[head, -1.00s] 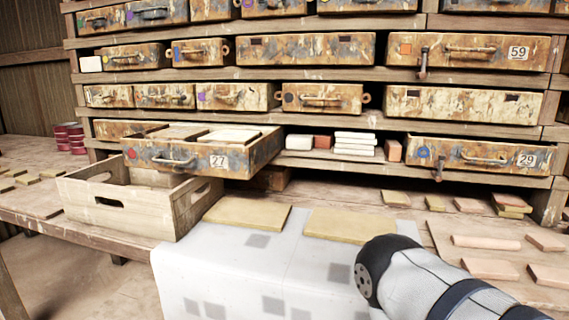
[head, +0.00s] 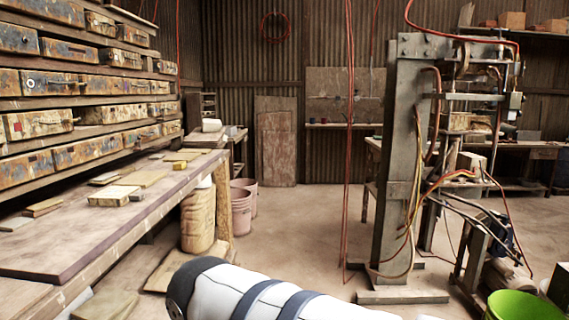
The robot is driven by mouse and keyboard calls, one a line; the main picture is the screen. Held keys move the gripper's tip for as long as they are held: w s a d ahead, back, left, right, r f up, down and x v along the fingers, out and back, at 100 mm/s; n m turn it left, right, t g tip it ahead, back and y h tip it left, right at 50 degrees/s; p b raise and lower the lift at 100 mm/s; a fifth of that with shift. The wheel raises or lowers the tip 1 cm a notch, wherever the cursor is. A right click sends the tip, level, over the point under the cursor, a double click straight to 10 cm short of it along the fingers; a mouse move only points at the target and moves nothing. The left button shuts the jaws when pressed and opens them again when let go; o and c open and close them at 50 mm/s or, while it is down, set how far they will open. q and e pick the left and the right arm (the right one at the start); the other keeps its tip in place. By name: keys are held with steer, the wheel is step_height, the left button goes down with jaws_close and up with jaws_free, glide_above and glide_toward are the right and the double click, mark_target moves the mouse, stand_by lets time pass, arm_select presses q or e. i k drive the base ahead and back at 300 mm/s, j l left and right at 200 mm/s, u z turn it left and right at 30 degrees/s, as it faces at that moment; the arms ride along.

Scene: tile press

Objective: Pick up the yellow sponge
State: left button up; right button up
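I cannot make out a yellow sponge for certain. A pale yellow block (head: 114,195) lies on the long workbench (head: 60,235) at the left, with a small grey piece beside its right end. Flat yellowish slabs (head: 182,156) lie farther along the same bench. From this distance I cannot tell whether any of these is a sponge or a tile. Neither of my grippers is in view. Only a white and dark link of my arm shows at the bottom middle.
Drawer shelves (head: 60,90) stand over the bench. Pink buckets (head: 241,210) and a tan sack-like container (head: 197,218) stand by the bench end. A tall metal press (head: 398,170) with hoses stands right of centre. A green bucket (head: 512,306) is at bottom right. Middle floor is open.

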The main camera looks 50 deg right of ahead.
mark_target(179, 165)
steer(key=z, duration=1.1)
steer(key=u, duration=2.6)
steer(key=z, duration=2.6)
steer(key=i+l+u, duration=0.15)
steer(key=i+l, duration=0.6)
steer(key=i, duration=0.15)
steer(key=i+l+u, duration=0.15)
steer(key=i+l, duration=0.65)
steer(key=i+l+u, duration=0.15)
steer(key=i+l, duration=0.65)
steer(key=l, duration=0.2)
